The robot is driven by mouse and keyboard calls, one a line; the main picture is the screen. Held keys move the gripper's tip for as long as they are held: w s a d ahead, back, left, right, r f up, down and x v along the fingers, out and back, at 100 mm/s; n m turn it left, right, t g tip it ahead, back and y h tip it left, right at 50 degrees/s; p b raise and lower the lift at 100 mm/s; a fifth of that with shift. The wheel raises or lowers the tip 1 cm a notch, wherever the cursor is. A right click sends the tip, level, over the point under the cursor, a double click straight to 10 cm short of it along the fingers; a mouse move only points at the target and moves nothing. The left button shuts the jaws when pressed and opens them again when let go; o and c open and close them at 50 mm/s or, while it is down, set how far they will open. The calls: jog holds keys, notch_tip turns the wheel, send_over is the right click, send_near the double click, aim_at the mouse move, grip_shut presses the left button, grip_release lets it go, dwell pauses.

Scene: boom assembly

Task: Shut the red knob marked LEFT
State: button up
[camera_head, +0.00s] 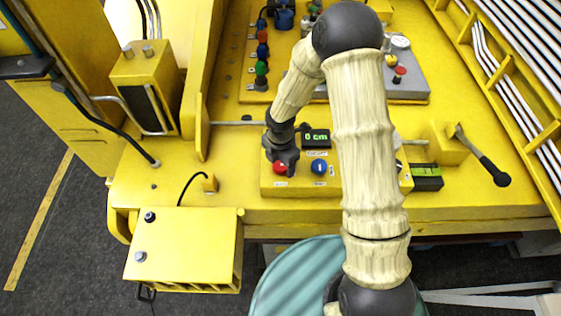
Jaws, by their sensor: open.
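A red knob (280,168) sits at the left of a yellow control box, with a small label under it too small to read. A blue knob (319,167) sits to its right on the same box. My gripper (283,160) is directly above the red knob, pointing down, with its jaws open. The fingertips are at or just above the knob; I cannot tell whether they touch it. A display (316,138) behind the knobs reads "0 cm" in green.
Red, green and blue buttons (262,52) stand on a panel at the back. A lever with a black handle (485,165) is at the right, near a green-and-black block (427,177). A yellow box (185,250) juts out front left. The yellow surface left of the control box is mostly clear.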

jog(key=shift+c, duration=0.2)
jog(key=c, duration=1)
jog(key=shift+o, duration=0.2)
jog(key=shift+m, duration=0.3)
jog(key=m+b, duration=0.2)
jog(key=m, duration=0.2)
jog(key=m+b, duration=0.1)
jog(key=m, duration=0.3)
jog(key=shift+w+m+b, duration=0.1)
jog(key=shift+m+b, duration=0.2)
jog(key=m+b, duration=0.1)
jog(key=m, duration=0.3)
jog(key=shift+m+b, duration=0.3)
jog(key=shift+b, duration=0.05)
jog(key=m+b, duration=0.1)
jog(key=m, duration=0.3)
jog(key=shift+r, duration=0.1)
